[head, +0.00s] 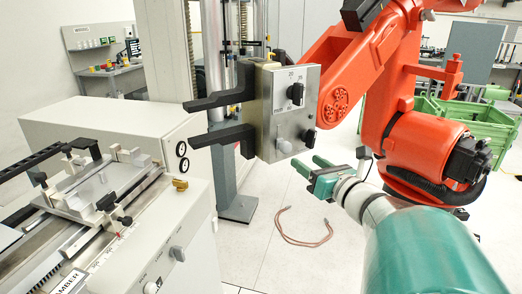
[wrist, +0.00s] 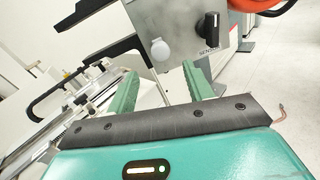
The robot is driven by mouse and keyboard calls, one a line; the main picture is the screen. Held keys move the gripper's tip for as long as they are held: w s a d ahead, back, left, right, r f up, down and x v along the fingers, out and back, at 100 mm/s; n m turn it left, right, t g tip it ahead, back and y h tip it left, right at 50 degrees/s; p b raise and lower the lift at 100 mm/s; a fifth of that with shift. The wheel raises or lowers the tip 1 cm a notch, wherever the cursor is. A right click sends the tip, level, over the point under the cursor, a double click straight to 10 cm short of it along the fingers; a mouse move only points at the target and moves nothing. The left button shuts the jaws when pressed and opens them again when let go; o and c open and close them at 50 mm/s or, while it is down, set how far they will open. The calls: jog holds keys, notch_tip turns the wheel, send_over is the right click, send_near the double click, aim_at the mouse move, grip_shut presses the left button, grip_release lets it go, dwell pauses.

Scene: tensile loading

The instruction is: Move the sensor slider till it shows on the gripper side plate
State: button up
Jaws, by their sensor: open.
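The gripper side plate (head: 294,112) is a grey metal face on the box carried by the orange robot, and it also shows in the wrist view (wrist: 181,25). A small black knob (head: 308,136) sits at its lower right edge. In the wrist view this black knob (wrist: 210,28) is beside lettering that seems to begin "SENS". A pale round knob (head: 285,147) is to its left, also in the wrist view (wrist: 159,49). My gripper (head: 305,163) is open and empty just below the plate. Its green fingers (wrist: 160,69) point up at the pale knob, apart from it.
Two black fingers (head: 222,137) stick out left from the box. The orange robot arm (head: 385,100) stands close on the right. A bench with a rail carriage (head: 105,188) is at left. A brown cable loop (head: 305,243) lies on the clear floor.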

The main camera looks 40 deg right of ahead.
jog(key=s, duration=0.5)
jog(key=shift+s+a, duration=0.2)
jog(key=shift+a, duration=0.1)
dwell(1.9)
jog(key=w+a+f+n+g+y, duration=0.25)
jog(key=a+f+n, duration=0.2)
jog(key=a, duration=0.45)
jog(key=w+a+f+n+g+y, duration=0.2)
jog(key=a+f+n+g+y, duration=0.2)
jog(key=a+n, duration=0.3)
jog(key=s+a+n+g+h, duration=0.2)
jog(key=a+n, duration=0.4)
jog(key=n, duration=0.7)
jog(key=s+a+f+n+g+h, duration=0.1)
jog(key=s+a+n+g, duration=0.3)
jog(key=n, duration=1)
jog(key=a+h, duration=0.1)
jog(key=a, duration=0.2)
jog(key=shift+f+h, duration=0.2)
jog(key=shift+h, duration=0.15)
jog(key=shift+n, duration=0.25)
